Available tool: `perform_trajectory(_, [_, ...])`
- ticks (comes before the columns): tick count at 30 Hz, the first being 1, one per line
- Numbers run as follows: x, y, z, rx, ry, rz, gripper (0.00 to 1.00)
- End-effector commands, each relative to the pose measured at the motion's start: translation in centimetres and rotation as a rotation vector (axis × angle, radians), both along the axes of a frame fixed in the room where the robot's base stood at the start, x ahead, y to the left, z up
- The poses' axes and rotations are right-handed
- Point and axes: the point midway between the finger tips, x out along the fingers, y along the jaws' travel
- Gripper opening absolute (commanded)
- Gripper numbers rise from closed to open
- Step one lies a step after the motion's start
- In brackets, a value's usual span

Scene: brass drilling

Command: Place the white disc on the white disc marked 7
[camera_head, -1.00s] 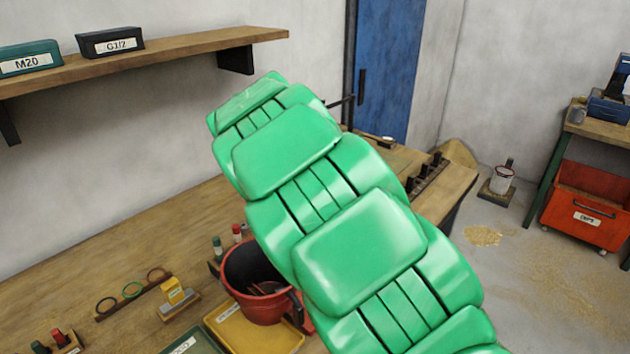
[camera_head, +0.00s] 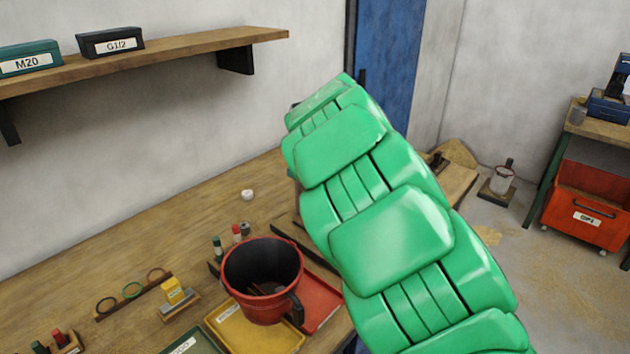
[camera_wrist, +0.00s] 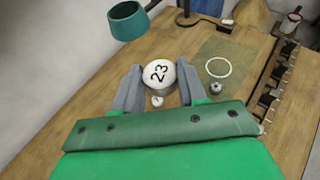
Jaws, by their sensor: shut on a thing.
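In the wrist view, my gripper (camera_wrist: 158,84) is shut on a white disc (camera_wrist: 158,73). The disc sits between the two grey fingers, and its face carries the black number 23. A small white round thing (camera_wrist: 157,101) shows below it, between the fingers. No disc with a readable 7 shows in either view. In the head view my green arm hides the gripper and the held disc. A small white round thing (camera_head: 247,194) lies on the bench there.
In the wrist view, a white ring (camera_wrist: 219,67) lies on a green mat (camera_wrist: 230,52). A green lamp shade (camera_wrist: 128,22) stands at the upper left.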

Motion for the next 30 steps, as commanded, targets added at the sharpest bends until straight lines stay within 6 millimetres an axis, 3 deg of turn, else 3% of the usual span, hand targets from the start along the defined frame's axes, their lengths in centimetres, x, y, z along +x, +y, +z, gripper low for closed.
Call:
perform_trajectory(12, [0.0, -6.5, -2.1, -0.001, 0.007, 0.020, 0.12])
perform_trajectory(21, [0.0, -9.8, -3.6, 0.002, 0.007, 0.052, 0.12])
perform_trajectory(23, [0.2, -9.9, -4.1, 0.001, 0.008, 0.074, 0.12])
perform_trajectory(30, [2.2, -6.3, -5.7, 0.005, 0.008, 0.203, 0.12])
